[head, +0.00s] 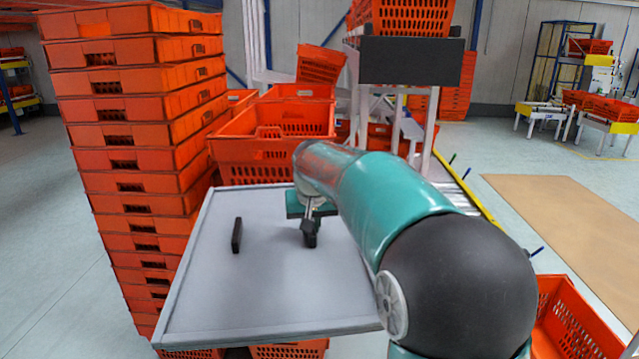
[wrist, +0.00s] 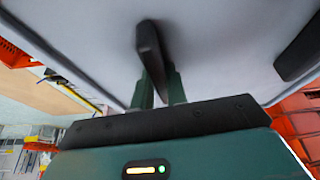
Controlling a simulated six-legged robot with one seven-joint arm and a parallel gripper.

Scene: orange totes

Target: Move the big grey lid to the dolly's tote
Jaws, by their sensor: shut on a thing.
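The big grey lid (head: 265,285) is a wide flat panel with a raised rim and two black handles. My gripper (head: 311,225) is shut on the right-hand handle (head: 310,240); the left handle (head: 237,235) is free. In the wrist view, my gripper (wrist: 160,85) has its green fingers around the black handle (wrist: 150,45), with the lid (wrist: 215,50) filling much of the picture. Orange tote parts (head: 290,351) show below the lid's front edge; whether the lid touches them I cannot tell. Which tote is the dolly's is unclear.
A tall stack of orange totes (head: 145,130) stands close along the lid's left side. More orange totes (head: 280,120) stand behind it. Another orange tote (head: 575,325) is at the lower right. Open floor (head: 500,150) lies to the right.

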